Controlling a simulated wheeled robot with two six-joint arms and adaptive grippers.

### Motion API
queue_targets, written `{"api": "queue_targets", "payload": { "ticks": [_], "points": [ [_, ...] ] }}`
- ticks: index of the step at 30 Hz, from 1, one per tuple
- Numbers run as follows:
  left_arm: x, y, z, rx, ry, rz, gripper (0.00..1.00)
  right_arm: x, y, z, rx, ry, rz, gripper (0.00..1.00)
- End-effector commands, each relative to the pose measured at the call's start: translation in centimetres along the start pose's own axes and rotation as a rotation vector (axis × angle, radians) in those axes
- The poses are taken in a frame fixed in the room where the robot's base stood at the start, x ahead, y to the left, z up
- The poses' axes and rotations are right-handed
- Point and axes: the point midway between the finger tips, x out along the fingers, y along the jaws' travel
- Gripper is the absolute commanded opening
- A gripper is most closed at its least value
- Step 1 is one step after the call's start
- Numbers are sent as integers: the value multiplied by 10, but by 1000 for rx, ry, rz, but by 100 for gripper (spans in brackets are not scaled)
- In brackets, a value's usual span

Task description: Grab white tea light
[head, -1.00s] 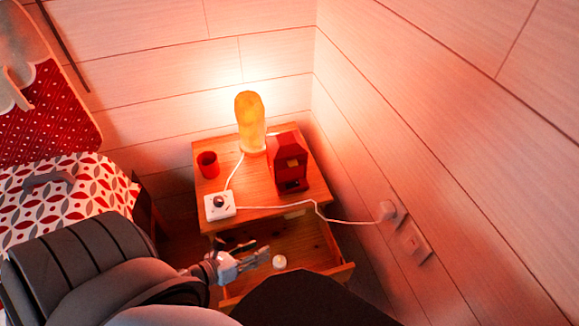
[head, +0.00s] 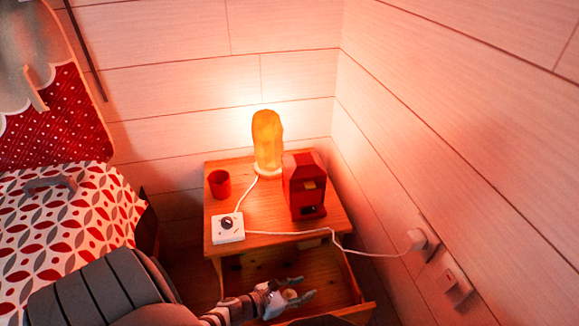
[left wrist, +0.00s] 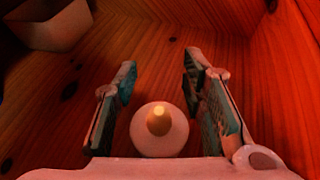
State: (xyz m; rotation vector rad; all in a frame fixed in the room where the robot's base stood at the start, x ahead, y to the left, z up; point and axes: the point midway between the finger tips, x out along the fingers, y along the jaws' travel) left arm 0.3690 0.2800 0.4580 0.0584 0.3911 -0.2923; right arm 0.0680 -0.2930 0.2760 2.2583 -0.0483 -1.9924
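The white tea light (left wrist: 160,132) stands in the open drawer of the nightstand, with a small glowing flame area at its top. My left gripper (left wrist: 160,72) is open, with one finger on each side of the tea light. Small gaps show between the candle and both fingers. In the head view, my left gripper (head: 304,287) reaches into the drawer (head: 338,292), and the tea light (head: 290,295) shows small and pale between its fingers. My right gripper is not in view.
A cord runs to the wall socket. The bed (head: 70,225) is at left, the wall at right.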

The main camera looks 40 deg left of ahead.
Motion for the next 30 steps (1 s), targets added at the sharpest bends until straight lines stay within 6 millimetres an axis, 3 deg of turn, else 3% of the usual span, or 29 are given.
{"api": "queue_targets", "payload": {
  "ticks": [4,12,26,30],
  "points": [
    [0,0,1,0,0,0,38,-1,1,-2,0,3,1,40],
    [-1,0,1,0,0,0,0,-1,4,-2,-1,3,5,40],
    [-1,0,1,0,1,0,0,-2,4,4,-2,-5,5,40],
    [-5,0,10,0,-1,0,0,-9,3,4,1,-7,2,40]
  ]
}}
